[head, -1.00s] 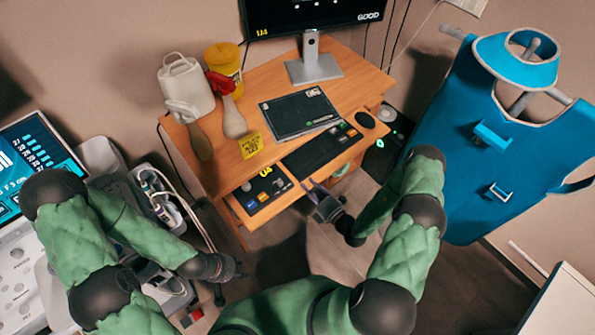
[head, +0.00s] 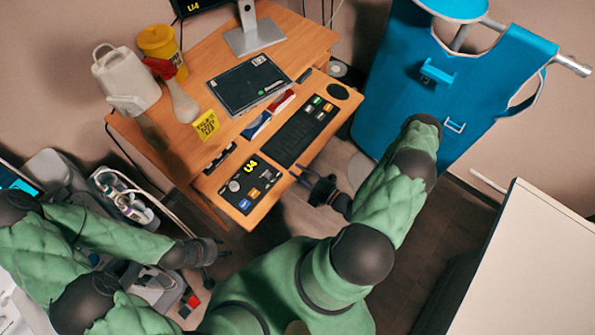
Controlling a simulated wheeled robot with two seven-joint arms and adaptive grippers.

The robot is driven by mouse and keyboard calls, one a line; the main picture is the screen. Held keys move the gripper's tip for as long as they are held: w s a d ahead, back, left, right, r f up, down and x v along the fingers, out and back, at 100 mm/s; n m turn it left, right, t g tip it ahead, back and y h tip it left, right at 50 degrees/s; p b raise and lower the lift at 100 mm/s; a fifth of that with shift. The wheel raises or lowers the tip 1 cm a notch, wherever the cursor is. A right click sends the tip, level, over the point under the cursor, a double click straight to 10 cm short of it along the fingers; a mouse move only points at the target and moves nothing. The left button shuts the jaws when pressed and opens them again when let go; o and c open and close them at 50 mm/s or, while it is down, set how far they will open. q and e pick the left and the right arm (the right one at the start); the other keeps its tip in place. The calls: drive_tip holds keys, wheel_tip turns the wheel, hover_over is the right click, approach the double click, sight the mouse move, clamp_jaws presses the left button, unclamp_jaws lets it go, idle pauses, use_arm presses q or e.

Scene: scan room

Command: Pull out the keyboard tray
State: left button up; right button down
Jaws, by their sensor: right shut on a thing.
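The wooden keyboard tray (head: 283,178) stands out from under the desk top (head: 187,147). It carries a black keyboard (head: 303,132), a dark panel marked U4 (head: 249,184) and a round black pad (head: 338,91). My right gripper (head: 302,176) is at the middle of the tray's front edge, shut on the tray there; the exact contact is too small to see. My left gripper (head: 222,249) is open and empty, low in front of the desk's left side and apart from the tray.
A monitor stand (head: 254,38), a dark tablet (head: 248,84), a white jug (head: 125,75) and a yellow tub (head: 160,43) are on the desk. A blue apron (head: 455,85) hangs at right. A pale cabinet (head: 523,270) stands at lower right. Floor is clear before the tray.

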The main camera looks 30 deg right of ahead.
drive_tip(key=c, duration=1)
unclamp_jaws()
drive_tip(key=shift+s, duration=0.1)
drive_tip(key=v, duration=1.1)
drive_tip(key=shift+s+d, duration=0.15)
drive_tip(key=shift+s, duration=0.25)
